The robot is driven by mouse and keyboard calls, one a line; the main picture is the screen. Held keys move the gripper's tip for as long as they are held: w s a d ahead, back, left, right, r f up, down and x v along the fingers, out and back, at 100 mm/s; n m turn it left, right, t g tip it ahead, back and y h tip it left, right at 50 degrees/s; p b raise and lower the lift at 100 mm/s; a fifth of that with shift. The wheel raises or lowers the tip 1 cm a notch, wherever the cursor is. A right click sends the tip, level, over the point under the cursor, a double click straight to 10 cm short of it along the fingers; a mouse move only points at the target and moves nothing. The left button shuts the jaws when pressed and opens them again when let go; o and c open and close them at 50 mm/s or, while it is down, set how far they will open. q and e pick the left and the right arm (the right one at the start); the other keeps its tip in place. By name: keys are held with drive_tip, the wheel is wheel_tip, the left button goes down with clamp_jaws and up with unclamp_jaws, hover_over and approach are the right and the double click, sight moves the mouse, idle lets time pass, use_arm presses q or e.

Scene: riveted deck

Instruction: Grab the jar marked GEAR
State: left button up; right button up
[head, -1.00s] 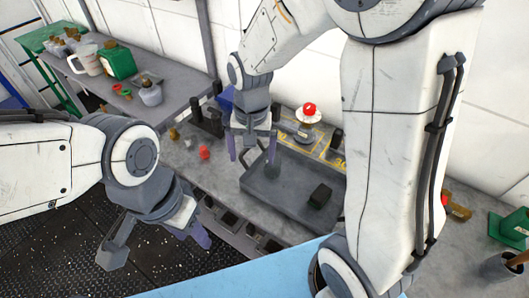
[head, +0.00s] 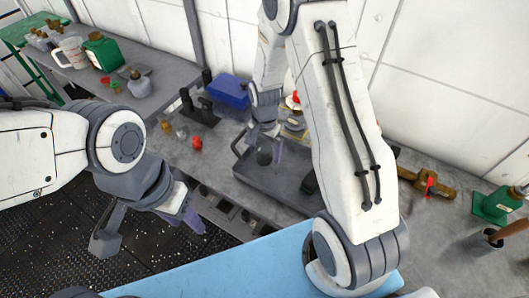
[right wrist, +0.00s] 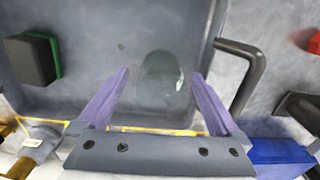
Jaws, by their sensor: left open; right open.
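A grey, glassy round jar (head: 264,157) stands in the grey tray (head: 272,190) on the bench. In the right wrist view the jar (right wrist: 160,80) shows between and just beyond the fingertips, with clear space on both sides. No GEAR marking can be read on it. My right gripper (head: 265,148) is open over the tray at the jar; the head view does not show clearly whether they touch. My left gripper (head: 148,226) is open and empty, in front of the bench over the dark floor.
A dark block (head: 309,183) lies in the tray, partly behind my right arm. A blue box (head: 229,92) and a red knob (head: 196,143) are left of it. The side table (head: 165,80) holds a jar (head: 139,86).

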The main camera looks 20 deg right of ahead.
drive_tip(key=shift+f, duration=0.95)
drive_tip(key=c, duration=1.5)
